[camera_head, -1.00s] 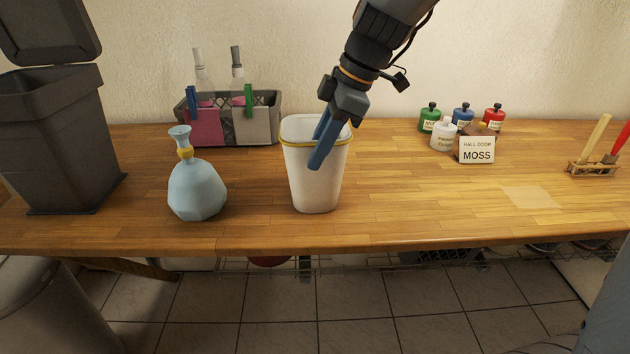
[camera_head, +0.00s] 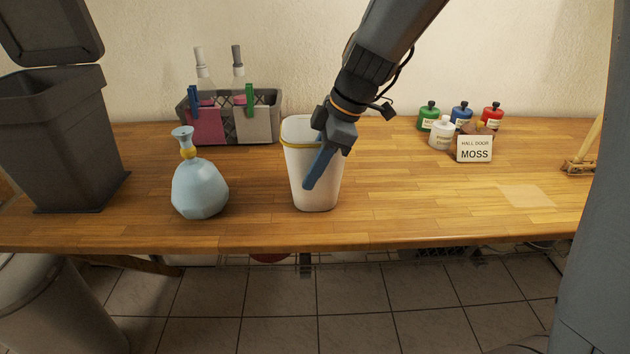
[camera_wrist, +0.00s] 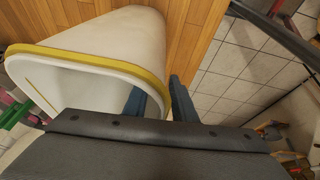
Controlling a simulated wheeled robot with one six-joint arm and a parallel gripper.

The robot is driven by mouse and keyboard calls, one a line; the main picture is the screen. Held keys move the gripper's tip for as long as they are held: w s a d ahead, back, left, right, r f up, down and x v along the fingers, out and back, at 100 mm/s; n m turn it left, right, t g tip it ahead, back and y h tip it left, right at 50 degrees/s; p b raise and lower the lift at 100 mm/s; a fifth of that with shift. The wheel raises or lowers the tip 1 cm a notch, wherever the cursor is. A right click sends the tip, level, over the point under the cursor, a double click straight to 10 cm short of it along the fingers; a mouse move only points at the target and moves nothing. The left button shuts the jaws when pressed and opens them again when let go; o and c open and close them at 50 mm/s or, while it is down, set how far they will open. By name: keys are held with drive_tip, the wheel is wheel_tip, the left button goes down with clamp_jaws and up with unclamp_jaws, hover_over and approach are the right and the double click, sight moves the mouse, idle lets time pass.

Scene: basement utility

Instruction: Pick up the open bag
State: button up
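A white, bin-shaped open container (camera_head: 301,170) with a yellow band below its rim stands upright on the wooden counter. I cannot tell whether a separate open bag lines it. In the wrist view its mouth (camera_wrist: 75,85) faces me and looks empty where visible. My gripper (camera_head: 313,165) is at its near right wall, pointing down. In the wrist view the blue fingers are apart, one inside the mouth and one outside, with the rim between them. The inner finger is hidden in the head view. A light-blue bag (camera_head: 200,190), its neck gathered by a yellow tie, stands to the left.
A dark lidded bin (camera_head: 65,140) stands at the left. A grey caddy (camera_head: 262,125) with bottles and cloths is behind. Small coloured bottles and a "HALL DOOR MOSS" card (camera_head: 475,149) stand to the right. The counter (camera_head: 400,190) between is clear; its front edge is near.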

drive_tip(key=shift+f+b, duration=0.2)
drive_tip(key=shift+b, duration=0.2)
idle(0.4)
clamp_jaws()
idle(1.3)
